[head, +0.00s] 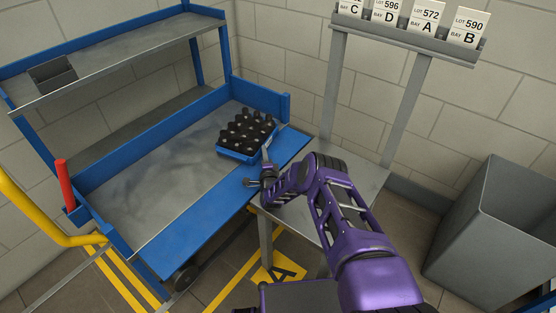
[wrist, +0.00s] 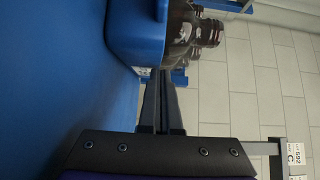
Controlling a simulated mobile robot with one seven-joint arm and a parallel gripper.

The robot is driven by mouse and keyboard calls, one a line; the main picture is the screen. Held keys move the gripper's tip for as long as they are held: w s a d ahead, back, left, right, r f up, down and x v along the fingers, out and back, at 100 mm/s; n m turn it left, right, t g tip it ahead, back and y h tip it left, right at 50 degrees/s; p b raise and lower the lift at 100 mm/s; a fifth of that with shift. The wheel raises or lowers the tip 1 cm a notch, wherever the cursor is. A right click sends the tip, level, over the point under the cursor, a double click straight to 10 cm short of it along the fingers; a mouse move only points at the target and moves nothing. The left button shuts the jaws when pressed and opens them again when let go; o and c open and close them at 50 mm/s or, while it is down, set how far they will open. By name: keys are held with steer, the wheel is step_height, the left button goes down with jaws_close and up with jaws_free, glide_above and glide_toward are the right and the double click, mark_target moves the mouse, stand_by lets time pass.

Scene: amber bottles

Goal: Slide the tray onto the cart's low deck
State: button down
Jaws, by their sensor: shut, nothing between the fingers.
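The blue tray (head: 236,155) holds several dark amber bottles (head: 246,128). It sits at the right end of the cart's low deck (head: 160,175), beside the blue side rail. My gripper (head: 267,149) is shut and empty, just right of the tray. In the wrist view the shut fingers (wrist: 159,78) point at the tray's edge (wrist: 135,40), and bottle necks (wrist: 207,32) show past it. The fingertips are at or very near the tray wall; I cannot tell if they touch.
A grey table (head: 340,185) stands right of the cart under a sign rack (head: 405,35) with bay cards. A grey bin (head: 490,225) is at the far right. The cart's upper shelf (head: 110,60) overhangs the deck's back. The deck left of the tray is clear.

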mark_target(248, 133)
steer(key=w+a, duration=0.4)
steer(key=a, duration=0.1)
steer(key=shift+w+a+f, duration=0.1)
steer(key=shift+w+a, duration=0.1)
steer(key=shift+w, duration=0.2)
steer(key=shift+w+a, duration=0.25)
steer(key=shift+a, duration=0.1)
steer(key=shift+r, duration=0.2)
